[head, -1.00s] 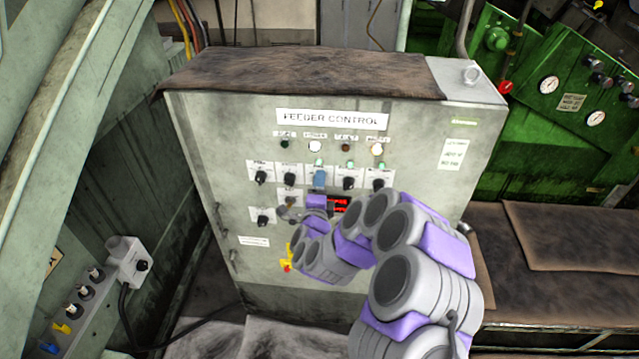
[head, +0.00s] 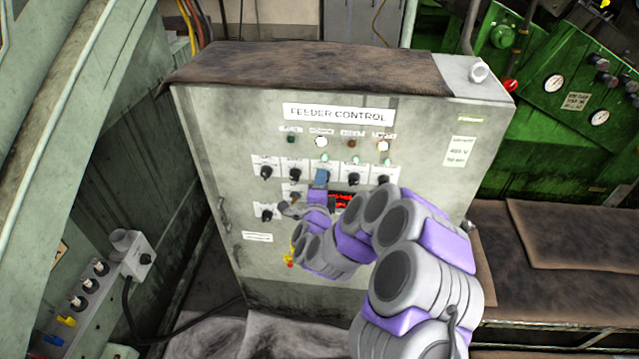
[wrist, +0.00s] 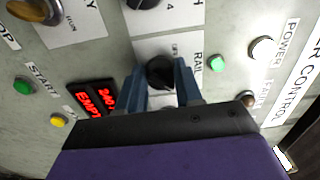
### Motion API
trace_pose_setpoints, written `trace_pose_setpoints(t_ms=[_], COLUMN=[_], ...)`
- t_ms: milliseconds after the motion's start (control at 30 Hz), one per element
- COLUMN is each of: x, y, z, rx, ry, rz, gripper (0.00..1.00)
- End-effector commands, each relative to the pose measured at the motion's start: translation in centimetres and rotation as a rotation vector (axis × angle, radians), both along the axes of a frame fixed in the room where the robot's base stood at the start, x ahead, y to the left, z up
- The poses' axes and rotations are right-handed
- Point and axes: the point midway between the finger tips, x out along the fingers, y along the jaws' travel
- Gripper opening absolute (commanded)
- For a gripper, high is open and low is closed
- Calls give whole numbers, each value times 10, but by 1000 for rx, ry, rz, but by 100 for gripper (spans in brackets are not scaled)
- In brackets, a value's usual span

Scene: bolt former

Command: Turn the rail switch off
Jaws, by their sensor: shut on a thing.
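The rail switch (wrist: 160,72) is a black rotary knob on a white plate marked RAIL in the wrist view. My gripper (wrist: 161,82) has its two blue fingers on either side of the knob, shut on it. The fingers hide part of the plate and its position marks, so I cannot tell the setting. A small green lamp (wrist: 217,63) beside the plate looks lit. In the head view my gripper (head: 321,178) is at the middle of the knob row on the grey feeder control cabinet (head: 330,265) and hides the knob.
Other black knobs sit close on both sides, such as one at left (head: 266,172) and one at right (head: 382,179). A red-lit display (wrist: 92,97) is below the switch. A small switch box (head: 133,257) is at lower left, and a green machine (head: 560,130) stands at right.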

Motion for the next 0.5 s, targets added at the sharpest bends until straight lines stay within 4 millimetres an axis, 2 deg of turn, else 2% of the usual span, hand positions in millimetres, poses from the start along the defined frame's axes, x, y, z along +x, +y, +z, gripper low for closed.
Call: trace_pose_setpoints(t_ms=[33,400,500], x=[0,1,1], y=[-5,-8,-8], z=[-3,-4,-4], rx=[-11,-213,-220], ry=[8,17,18], rz=[-12,-14,-14], gripper=[4,5,5])
